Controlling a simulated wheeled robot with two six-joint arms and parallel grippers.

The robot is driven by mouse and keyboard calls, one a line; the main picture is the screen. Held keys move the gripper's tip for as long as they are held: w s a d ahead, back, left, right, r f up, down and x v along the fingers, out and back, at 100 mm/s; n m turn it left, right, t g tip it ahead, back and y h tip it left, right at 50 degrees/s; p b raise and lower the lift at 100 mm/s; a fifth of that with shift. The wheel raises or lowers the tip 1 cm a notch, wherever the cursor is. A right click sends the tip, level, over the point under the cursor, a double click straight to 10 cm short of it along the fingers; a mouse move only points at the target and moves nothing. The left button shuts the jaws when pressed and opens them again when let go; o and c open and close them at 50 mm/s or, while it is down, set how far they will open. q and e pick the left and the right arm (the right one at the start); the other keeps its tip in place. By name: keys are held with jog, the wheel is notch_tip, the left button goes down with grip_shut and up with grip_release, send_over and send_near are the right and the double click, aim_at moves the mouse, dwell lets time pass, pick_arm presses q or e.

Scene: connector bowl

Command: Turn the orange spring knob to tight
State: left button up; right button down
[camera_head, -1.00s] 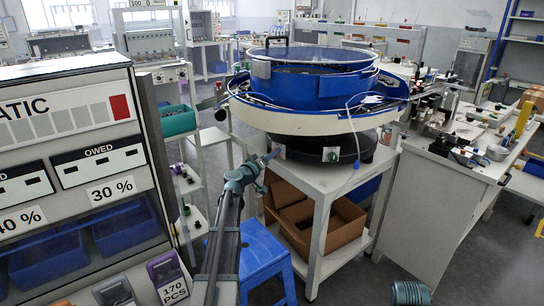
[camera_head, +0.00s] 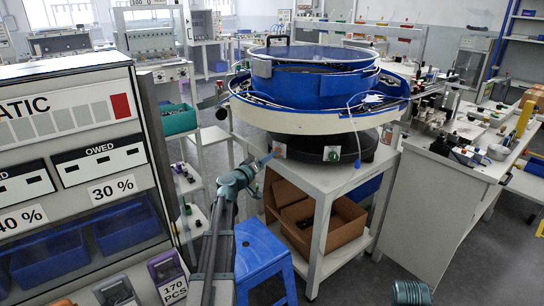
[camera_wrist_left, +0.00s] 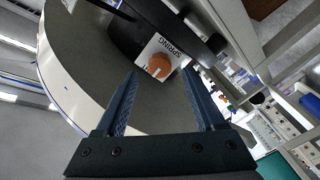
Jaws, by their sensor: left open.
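The orange spring knob (camera_wrist_left: 159,66) sits on a white plate labelled SPRING (camera_wrist_left: 150,48) on the dark round base in the left wrist view. The knob carries a pale mark; its exact setting is unclear. In the head view the knob (camera_head: 279,149) shows small on the base under the blue bowl. My left gripper (camera_head: 268,159) is just left of and below it there. In the wrist view the left gripper (camera_wrist_left: 160,73) is open and empty, its fingers pointing at the knob from either side, apparently short of contact.
A green knob (camera_head: 332,154) on a white plate sits further right on the base. The blue bowl (camera_head: 312,85) and its wide white rim overhang the knobs. A white stand (camera_head: 325,180) carries the feeder, with a blue stool (camera_head: 262,252) in front.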

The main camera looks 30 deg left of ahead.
pick_arm(q)
jog(key=s, duration=1)
jog(key=shift+a, duration=0.2)
jog(key=w+d+f+m+g+h, duration=0.1)
jog(key=d+f+m+g+h, duration=0.15)
jog(key=d, duration=0.55)
jog(key=w+d+f+m+g+h, duration=0.1)
jog(key=d+f+m+g+h, duration=0.15)
jog(key=d, duration=0.65)
jog(key=s+d+f+m+g, duration=0.1)
jog(key=s+d+f+g, duration=0.15)
jog(key=d, duration=0.45)
jog(key=s+d+f+m+g+h, duration=0.1)
jog(key=s+d+f+m+g, duration=0.2)
jog(key=d, duration=0.4)
jog(key=s+d+f+g, duration=0.1)
jog(key=s+d+f, duration=0.1)
jog(key=d+f, duration=0.35)
jog(key=s+d+f+m+g+y, duration=0.2)
jog(key=s+d+f+g+y, duration=0.15)
jog(key=s, duration=0.55)
jog(key=s+d+f+m+g+y, duration=0.1)
jog(key=s+d+f+g+y, duration=0.25)
jog(key=s, duration=0.55)
notch_tip(320, 180, up, 28)
jog(key=y+p, duration=0.1)
jog(key=p, duration=2.5)
jog(key=shift+d+p, duration=0.35)
jog(key=shift+d, duration=0.05)
jog(key=shift+s+f, duration=0.1)
